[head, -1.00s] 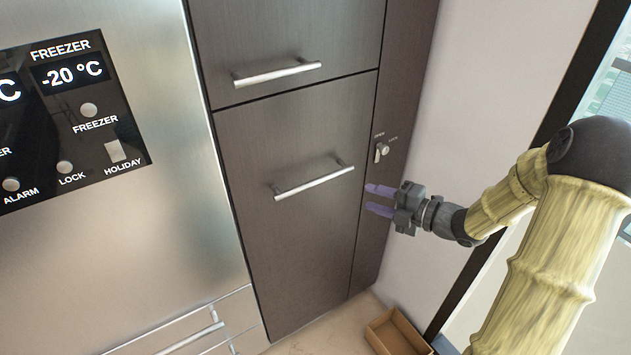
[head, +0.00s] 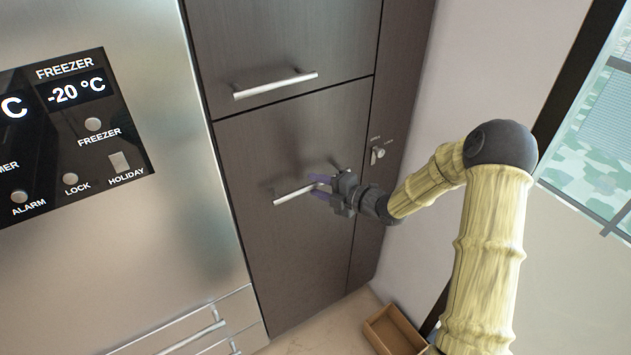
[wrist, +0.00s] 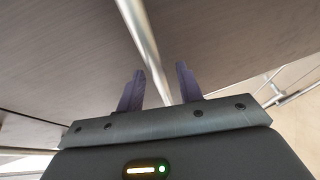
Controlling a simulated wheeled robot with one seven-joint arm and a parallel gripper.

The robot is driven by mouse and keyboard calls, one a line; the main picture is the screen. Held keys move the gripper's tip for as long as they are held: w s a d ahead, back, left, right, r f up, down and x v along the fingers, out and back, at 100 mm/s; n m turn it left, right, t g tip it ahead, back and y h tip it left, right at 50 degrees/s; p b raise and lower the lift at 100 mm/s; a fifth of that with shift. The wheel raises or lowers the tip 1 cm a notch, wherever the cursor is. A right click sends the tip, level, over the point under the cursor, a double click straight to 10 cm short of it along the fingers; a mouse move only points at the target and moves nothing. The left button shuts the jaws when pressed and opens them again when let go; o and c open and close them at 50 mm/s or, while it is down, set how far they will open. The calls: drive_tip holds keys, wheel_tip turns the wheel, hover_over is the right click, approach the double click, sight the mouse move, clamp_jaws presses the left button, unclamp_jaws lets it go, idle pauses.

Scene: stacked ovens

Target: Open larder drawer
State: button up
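The dark wood-grain larder front (head: 300,240) stands right of the steel freezer, and it appears closed. Its silver bar handle (head: 288,197) slants across its upper half. My gripper (head: 320,187) is at the right part of this handle, its two purple fingers pointing left. In the wrist view my gripper (wrist: 160,82) is open. The handle bar (wrist: 148,50) runs down between its fingers, with a gap visible on both sides. The handle's right end is partly hidden by my gripper in the head view.
Another dark front with a silver handle (head: 275,85) is above. A steel freezer door with a display panel (head: 75,130) is at left. A lock knob (head: 377,154) is on the right strip. An open brown box (head: 393,332) sits on the floor below.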

drive_tip(key=shift+w+a+f, duration=0.1)
drive_tip(key=shift+w+a, duration=0.05)
drive_tip(key=shift+a, duration=0.3)
drive_tip(key=shift+w+a+f, duration=0.1)
drive_tip(key=shift+w+a, duration=0.05)
drive_tip(key=shift+a, duration=0.3)
drive_tip(key=shift+s+d+r, duration=0.1)
clamp_jaws()
drive_tip(key=shift+d, duration=0.1)
